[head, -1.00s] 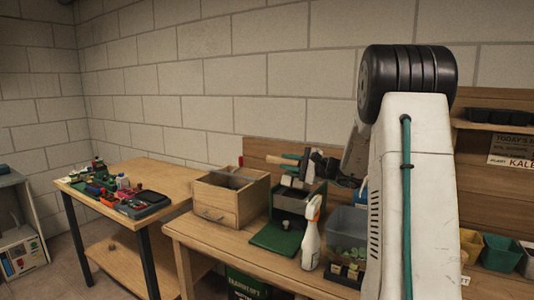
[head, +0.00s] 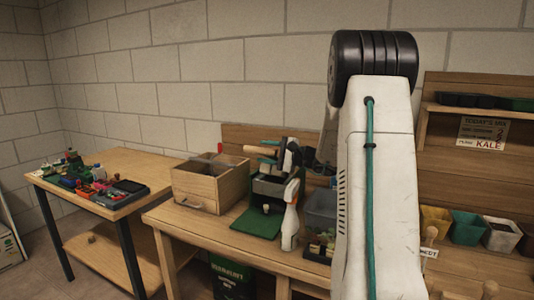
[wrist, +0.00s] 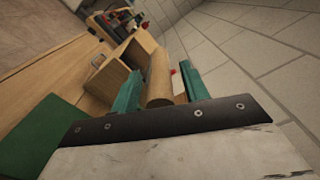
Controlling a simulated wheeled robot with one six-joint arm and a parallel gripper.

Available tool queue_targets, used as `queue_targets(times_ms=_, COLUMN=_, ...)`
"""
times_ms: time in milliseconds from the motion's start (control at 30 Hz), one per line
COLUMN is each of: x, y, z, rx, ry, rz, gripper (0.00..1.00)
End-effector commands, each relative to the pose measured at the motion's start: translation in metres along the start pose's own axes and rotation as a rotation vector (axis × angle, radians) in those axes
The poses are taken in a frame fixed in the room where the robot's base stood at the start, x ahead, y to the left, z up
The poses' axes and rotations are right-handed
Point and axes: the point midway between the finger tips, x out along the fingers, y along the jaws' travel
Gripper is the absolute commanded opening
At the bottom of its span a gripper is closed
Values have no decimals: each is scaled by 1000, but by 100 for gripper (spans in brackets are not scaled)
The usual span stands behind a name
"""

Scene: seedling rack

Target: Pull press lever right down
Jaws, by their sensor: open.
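The press lever shows as a round wooden handle (wrist: 160,77) in the wrist view. It lies between the two teal fingers of my gripper (wrist: 162,88), which are apart on either side of it. I cannot tell whether either finger touches it. In the head view the wooden handle (head: 259,151) sticks out to the left above the dark press (head: 268,187), and my gripper (head: 270,147) is beside it. My arm and wrist hide part of the press's upper right.
A wooden drawer box (head: 207,186) stands left of the press. A grey bin (head: 320,212) is to the right. A side table (head: 110,170) with small items is at left.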

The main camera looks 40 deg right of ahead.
Motion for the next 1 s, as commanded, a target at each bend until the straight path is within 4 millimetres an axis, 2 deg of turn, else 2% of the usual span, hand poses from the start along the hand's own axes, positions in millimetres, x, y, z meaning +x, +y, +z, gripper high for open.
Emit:
queue_targets(times_ms=167, x=-15, y=0, z=-1, rx=0, ry=3, rz=-1, gripper=45)
queue_targets(times_ms=500, x=-70, y=-1, z=-2, rx=0, ry=4, rz=-2, gripper=45)
queue_targets(times_ms=667, x=-79, y=0, z=-1, rx=0, ry=3, rz=-1, gripper=45)
queue_targets(times_ms=867, x=-80, y=0, z=-1, rx=0, ry=3, rz=-1, gripper=45)
queue_targets(times_ms=900, x=-80, y=0, z=-1, rx=0, ry=3, rz=-1, gripper=42)
queue_targets(times_ms=1000, x=-76, y=1, z=4, rx=-3, ry=-7, rz=12, gripper=14)
